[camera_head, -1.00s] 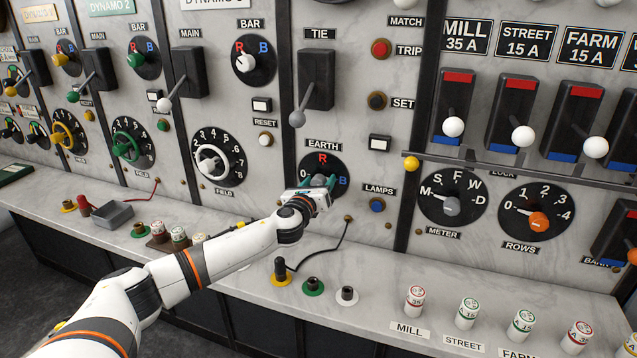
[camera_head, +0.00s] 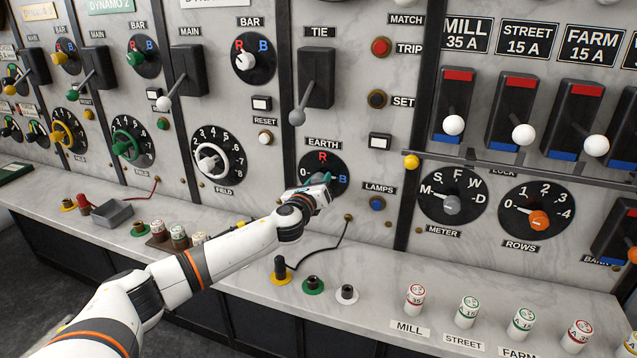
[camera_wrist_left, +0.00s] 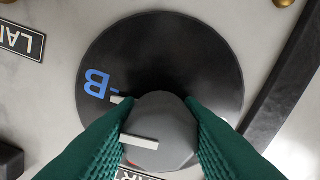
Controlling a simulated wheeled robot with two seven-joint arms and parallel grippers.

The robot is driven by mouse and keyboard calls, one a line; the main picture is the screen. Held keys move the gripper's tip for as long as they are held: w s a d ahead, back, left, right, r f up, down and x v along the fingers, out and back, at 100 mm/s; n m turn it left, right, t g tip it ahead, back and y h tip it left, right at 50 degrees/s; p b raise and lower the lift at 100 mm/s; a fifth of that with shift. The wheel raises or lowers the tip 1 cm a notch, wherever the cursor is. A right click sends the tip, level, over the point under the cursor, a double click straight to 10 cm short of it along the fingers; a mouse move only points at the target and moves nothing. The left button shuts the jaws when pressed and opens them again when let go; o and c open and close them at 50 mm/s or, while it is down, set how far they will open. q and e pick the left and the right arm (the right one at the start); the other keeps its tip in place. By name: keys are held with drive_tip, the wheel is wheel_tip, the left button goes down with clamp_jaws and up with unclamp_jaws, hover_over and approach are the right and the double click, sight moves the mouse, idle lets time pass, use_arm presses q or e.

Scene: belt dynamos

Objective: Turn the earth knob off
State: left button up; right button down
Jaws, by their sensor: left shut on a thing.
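The earth dial (camera_head: 335,164) is a round black plate under the EARTH label, with a red R at the top and a blue B at the right. My left gripper (camera_head: 317,181) is at this dial and hides its knob in the head view. In the left wrist view, the grey knob (camera_wrist_left: 170,112) sits between the green fingers of my left gripper (camera_wrist_left: 160,125), which are shut on it. The knob's white line points left in that view, on the side of the blue B (camera_wrist_left: 97,83). Its exact setting is hard to tell. My right gripper is not in view.
The tie lever (camera_head: 315,80) hangs above the dial. The lamps knob (camera_head: 377,204) and meter dial (camera_head: 453,195) are to the right. A black cable (camera_head: 325,250) runs below my wrist to a plug on the ledge. Sockets and labelled fuses (camera_head: 415,298) stand on the ledge.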

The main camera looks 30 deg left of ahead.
use_arm(q)
drive_tip(key=n, duration=0.8)
drive_tip(key=shift+n, duration=0.4)
drive_tip(key=n, duration=0.4)
drive_tip(key=shift+n, duration=0.3)
drive_tip(key=n, duration=0.8)
drive_tip(key=n+p, duration=0.1)
drive_tip(key=n, duration=0.3)
drive_tip(key=shift+n+p, duration=0.3)
drive_tip(key=n+p, duration=0.1)
drive_tip(key=n, duration=0.4)
drive_tip(key=shift+p, duration=0.3)
drive_tip(key=shift+n+p, duration=0.45)
drive_tip(key=shift+n, duration=1.55)
